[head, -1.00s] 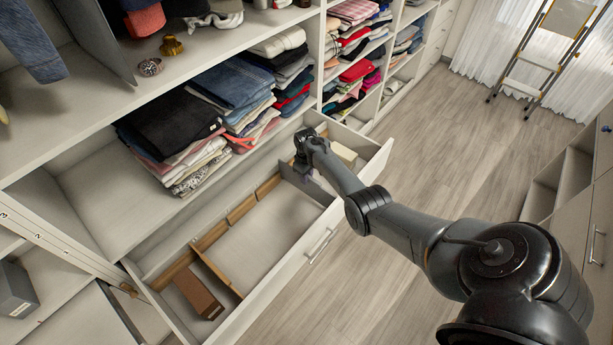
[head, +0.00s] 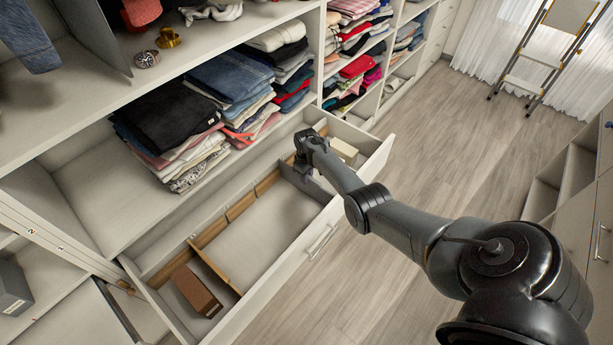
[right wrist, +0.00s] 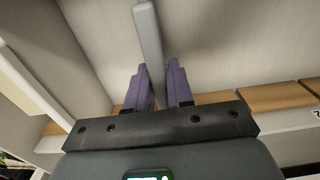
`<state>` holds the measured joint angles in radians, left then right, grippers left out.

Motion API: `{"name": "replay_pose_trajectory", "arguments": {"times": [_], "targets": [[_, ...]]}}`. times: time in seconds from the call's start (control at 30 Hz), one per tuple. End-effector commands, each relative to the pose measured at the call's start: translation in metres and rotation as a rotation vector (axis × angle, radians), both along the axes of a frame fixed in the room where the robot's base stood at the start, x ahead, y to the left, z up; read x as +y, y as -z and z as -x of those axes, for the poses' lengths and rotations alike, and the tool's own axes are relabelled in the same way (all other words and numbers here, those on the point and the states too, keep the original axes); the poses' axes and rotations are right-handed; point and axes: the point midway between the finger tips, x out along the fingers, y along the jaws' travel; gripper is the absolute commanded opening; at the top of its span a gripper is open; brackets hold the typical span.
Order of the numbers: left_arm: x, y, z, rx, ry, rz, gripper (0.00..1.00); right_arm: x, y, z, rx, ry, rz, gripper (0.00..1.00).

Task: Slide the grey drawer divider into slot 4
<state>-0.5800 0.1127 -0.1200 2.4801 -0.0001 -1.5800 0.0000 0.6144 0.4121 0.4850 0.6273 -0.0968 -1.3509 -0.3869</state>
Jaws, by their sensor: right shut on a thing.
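The grey divider (head: 306,185) spans the open drawer (head: 327,224) crosswise, near its far end in the head view. My right gripper (head: 303,163) is over the drawer and the arm hides part of the divider. In the right wrist view, the purple fingers of my right gripper (right wrist: 161,80) are shut on the grey divider (right wrist: 148,32), which stands out between them. A wooden slotted rail (head: 236,207) runs along the drawer's back side. I cannot tell which gap is slot 4, or whether the divider is seated. My left gripper is not in view.
A wooden divider (head: 216,270) and a brown box (head: 197,291) are in the drawer's near end. A cream box (head: 343,151) lies in the far end. Folded clothes (head: 170,135) fill the shelf above. The middle compartment is empty.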

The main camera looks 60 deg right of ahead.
Motion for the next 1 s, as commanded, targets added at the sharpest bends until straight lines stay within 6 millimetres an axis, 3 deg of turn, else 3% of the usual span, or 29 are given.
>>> {"name": "replay_pose_trajectory", "arguments": {"times": [0.2,0.23,0.4,0.77,1.0], "targets": [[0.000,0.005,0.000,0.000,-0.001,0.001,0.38,0.000,0.006,0.000,-0.001,0.000,0.001,0.00],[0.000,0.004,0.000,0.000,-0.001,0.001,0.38,0.000,0.005,-0.001,-0.002,0.000,0.001,0.24],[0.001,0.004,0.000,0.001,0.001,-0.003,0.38,0.000,0.004,0.000,-0.001,0.000,0.000,0.50],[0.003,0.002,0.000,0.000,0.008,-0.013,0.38,0.000,0.001,0.000,0.000,0.000,0.000,0.51],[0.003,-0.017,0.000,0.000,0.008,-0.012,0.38,0.000,-0.029,0.000,-0.002,0.002,0.001,0.51]]}}
